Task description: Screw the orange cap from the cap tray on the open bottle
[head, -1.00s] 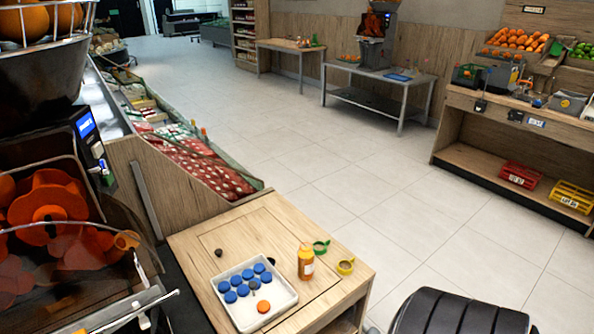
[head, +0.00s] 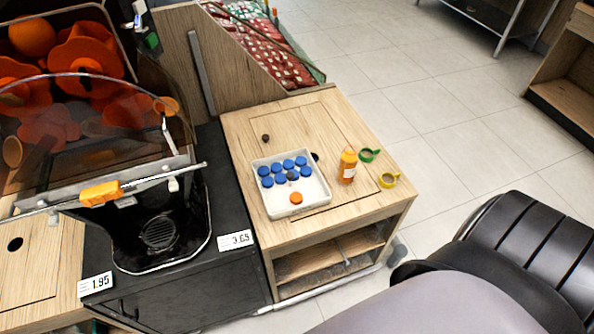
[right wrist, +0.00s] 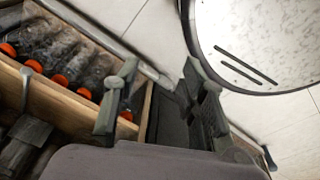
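A bottle filled with orange (head: 347,166) stands upright on the wooden stand; whether its top is bare is too small to tell. Left of it is the white cap tray (head: 314,187) with several blue caps (head: 280,180) at the back and one orange cap (head: 296,198) near its front edge. My right gripper (right wrist: 160,85) shows in the right wrist view, its two fingers spread with nothing between them. It is not in the head view. My left gripper is in neither current view.
The juicer (head: 100,130) stands left of the stand. In the right wrist view, bottles with orange caps (right wrist: 57,79) lie in a wooden compartment. My arm fills the lower right.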

